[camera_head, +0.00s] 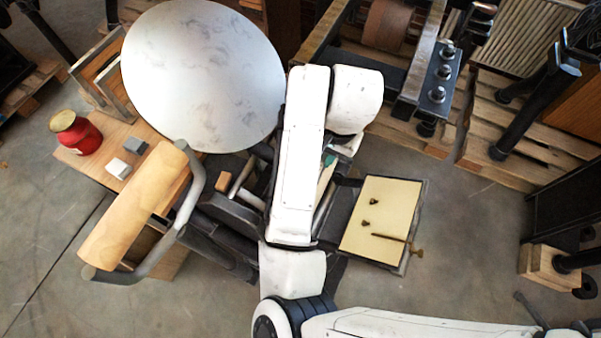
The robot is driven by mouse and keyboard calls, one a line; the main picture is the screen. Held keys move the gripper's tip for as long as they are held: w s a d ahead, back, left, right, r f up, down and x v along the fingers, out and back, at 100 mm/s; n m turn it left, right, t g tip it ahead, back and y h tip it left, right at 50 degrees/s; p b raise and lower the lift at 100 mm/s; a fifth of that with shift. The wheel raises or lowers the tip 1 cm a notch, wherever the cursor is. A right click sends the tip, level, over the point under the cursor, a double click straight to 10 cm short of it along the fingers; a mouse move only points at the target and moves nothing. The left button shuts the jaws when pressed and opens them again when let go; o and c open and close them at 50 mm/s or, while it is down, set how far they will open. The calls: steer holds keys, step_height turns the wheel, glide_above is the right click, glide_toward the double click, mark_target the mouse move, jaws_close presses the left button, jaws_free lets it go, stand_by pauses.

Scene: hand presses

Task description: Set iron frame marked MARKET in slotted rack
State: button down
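I can make out no frame with readable MARKET lettering. A wooden framework with upright slats (100,72) stands at the upper left, partly behind a large pale disc; it may be the slotted rack, but I cannot be sure. My white arm comes in from the bottom right and reaches up across the middle. My gripper is hidden behind the arm links, so I cannot see whether it holds anything.
The large pale disc (203,75) and a wooden roller (135,205) stand left of my arm. A red tin (76,133) sits on a wooden board. A cream panel (380,218) lies right of my arm. Heavy press parts (437,80) fill the upper right. Floor is clear at lower left.

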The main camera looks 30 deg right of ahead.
steer(key=shift+r, duration=0.1)
steer(key=s+d+r+p, duration=0.3)
steer(key=s+r, duration=0.1)
steer(key=shift+r, duration=0.4)
stand_by(0.4)
steer(key=c, duration=1.6)
jaws_free()
jaws_close()
